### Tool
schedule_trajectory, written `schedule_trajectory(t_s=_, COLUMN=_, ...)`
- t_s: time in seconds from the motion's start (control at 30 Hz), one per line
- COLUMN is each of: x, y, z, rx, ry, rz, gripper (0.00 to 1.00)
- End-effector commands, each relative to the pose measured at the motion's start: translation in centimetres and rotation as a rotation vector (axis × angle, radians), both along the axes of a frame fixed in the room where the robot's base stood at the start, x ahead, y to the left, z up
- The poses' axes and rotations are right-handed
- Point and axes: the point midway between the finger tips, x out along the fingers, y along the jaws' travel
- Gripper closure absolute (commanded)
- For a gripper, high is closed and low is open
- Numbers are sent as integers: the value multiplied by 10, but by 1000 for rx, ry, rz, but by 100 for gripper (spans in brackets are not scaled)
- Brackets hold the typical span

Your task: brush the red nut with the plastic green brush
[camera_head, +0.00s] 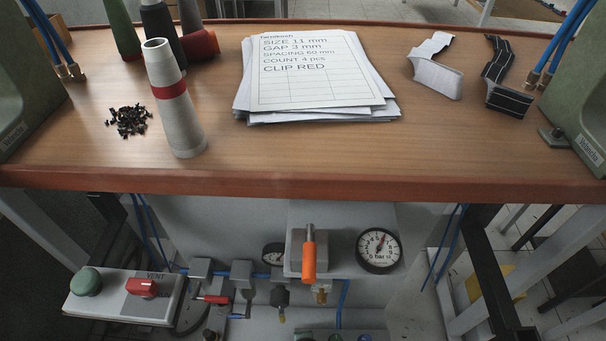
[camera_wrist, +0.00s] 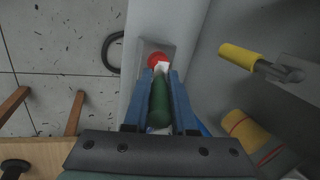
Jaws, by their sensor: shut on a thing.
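In the wrist view, my gripper (camera_wrist: 160,76) has its blue fingers shut around a brush with a green handle (camera_wrist: 160,103). The white brush tip (camera_wrist: 162,67) sticks out past the fingertips. A round red thing, which looks like the red nut (camera_wrist: 157,59), sits on a grey block just beyond the tip. The tip overlaps its lower edge in the picture; I cannot tell whether they touch. Neither my gripper nor the brush shows in the head view, and I cannot make out the nut there.
Beside my gripper are a yellow-handled tool (camera_wrist: 240,57) and a yellow roll (camera_wrist: 243,124). A dark curved hose (camera_wrist: 108,50) is at left. In the head view, the wooden table (camera_head: 300,155) holds cones, small dark parts and papers, with gauges and valves below.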

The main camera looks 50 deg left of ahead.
Motion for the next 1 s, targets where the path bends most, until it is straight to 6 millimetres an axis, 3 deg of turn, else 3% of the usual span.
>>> schedule_trajectory(t_s=0.37, x=-1, y=-2, z=3, rx=1, ry=-3, rz=-1, gripper=100)
schedule_trajectory(t_s=1.0, x=-1, y=-2, z=62, rx=1, ry=-3, rz=0, gripper=100)
